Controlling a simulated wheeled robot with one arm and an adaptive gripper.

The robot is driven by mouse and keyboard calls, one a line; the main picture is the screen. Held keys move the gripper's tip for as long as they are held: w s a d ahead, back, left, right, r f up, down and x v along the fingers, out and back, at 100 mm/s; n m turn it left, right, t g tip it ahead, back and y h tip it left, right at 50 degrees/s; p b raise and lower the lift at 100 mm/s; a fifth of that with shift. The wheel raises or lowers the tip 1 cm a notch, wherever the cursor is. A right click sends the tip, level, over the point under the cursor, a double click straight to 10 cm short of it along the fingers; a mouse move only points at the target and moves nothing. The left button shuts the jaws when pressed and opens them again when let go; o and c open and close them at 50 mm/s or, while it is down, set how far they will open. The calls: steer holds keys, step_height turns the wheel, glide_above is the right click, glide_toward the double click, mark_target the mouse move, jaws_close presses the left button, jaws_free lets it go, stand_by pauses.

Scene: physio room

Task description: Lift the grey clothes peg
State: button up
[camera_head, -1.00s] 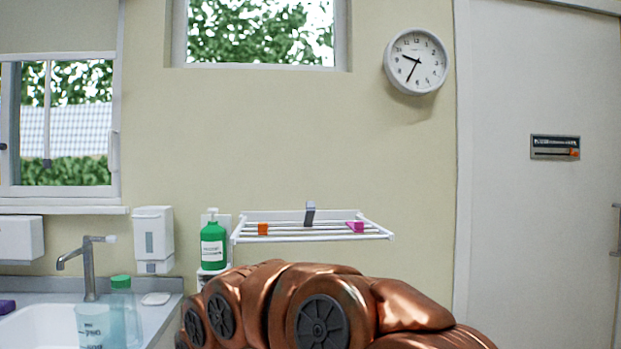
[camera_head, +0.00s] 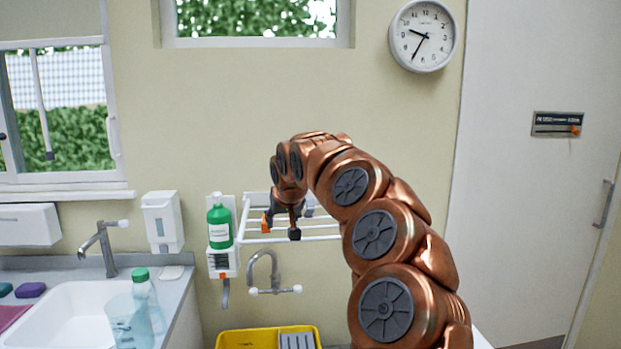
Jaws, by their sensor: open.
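The white wall-mounted drying rack (camera_head: 325,238) hangs in the middle of the view. The grey clothes peg (camera_head: 309,208) is mostly hidden behind my arm; a small grey part shows at the rack's back, just right of my gripper. My gripper (camera_head: 281,228) points down over the left half of the rack, open, with its two dark fingers apart and nothing visible between them. An orange peg (camera_head: 265,223) shows beside the left finger; whether they touch I cannot tell. The pink peg is hidden behind my arm.
A green bottle (camera_head: 219,225) stands on a wall holder just left of the rack. A bent tap (camera_head: 268,275) and a yellow tray (camera_head: 247,339) are below. The sink (camera_head: 72,308) with a jug (camera_head: 130,322) is at left. The wall above the rack is clear.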

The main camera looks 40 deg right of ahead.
steer(key=m+h+p, duration=0.2)
steer(key=p, duration=0.2)
glide_toward(311, 204)
steer(key=w+d, duration=0.1)
steer(key=w, duration=0.1)
steer(key=p+x, duration=0.3)
steer(key=x, duration=0.4)
steer(key=shift+s+d+p, duration=0.1)
steer(key=shift+p, duration=0.2)
steer(key=shift+w+d+f, duration=0.3)
steer(key=shift+w+f, duration=0.05)
steer(key=shift+f, duration=0.2)
jaws_close()
